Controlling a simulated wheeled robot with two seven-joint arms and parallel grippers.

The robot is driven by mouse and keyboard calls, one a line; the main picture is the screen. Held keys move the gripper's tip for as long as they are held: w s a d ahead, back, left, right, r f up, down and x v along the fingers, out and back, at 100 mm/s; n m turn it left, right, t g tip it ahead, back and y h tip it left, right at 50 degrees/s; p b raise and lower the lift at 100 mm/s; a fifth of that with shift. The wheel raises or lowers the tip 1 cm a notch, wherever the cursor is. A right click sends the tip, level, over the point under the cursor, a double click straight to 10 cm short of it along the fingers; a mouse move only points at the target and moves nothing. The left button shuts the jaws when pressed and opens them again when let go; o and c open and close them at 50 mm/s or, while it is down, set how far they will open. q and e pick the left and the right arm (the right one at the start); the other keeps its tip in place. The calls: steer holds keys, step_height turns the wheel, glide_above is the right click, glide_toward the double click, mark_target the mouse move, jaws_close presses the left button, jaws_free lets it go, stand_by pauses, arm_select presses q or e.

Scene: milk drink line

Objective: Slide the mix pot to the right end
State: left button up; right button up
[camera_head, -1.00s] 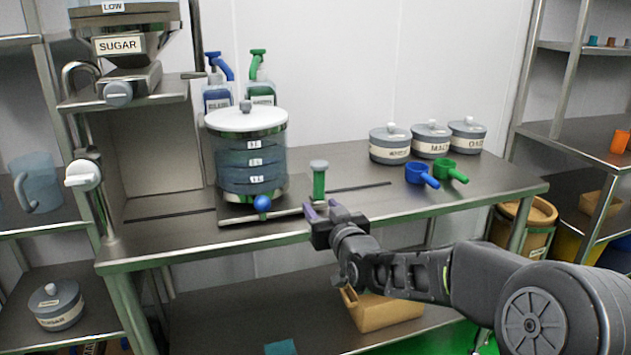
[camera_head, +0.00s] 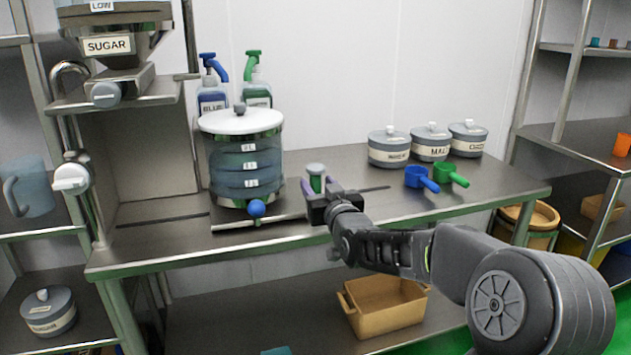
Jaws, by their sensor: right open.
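The mix pot (camera_head: 246,150) is a clear cylinder with a white lid, level labels and a blue knob tap (camera_head: 256,208) at its front. It stands on a flat metal sliding base (camera_head: 232,223) at the left part of the steel table. The handle's lower part is hidden behind the gripper. My left gripper is not in view.
A dark slot (camera_head: 375,189) runs along the table right of the handle. Lidded pots (camera_head: 389,148), a blue scoop (camera_head: 421,178) and a green scoop (camera_head: 451,174) stand farther right. Pump bottles (camera_head: 212,95) are behind the pot. The sugar hopper (camera_head: 108,47) is at left.

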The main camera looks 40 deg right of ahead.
steer(key=shift+x, duration=1.4)
jaws_close()
stand_by(0.4)
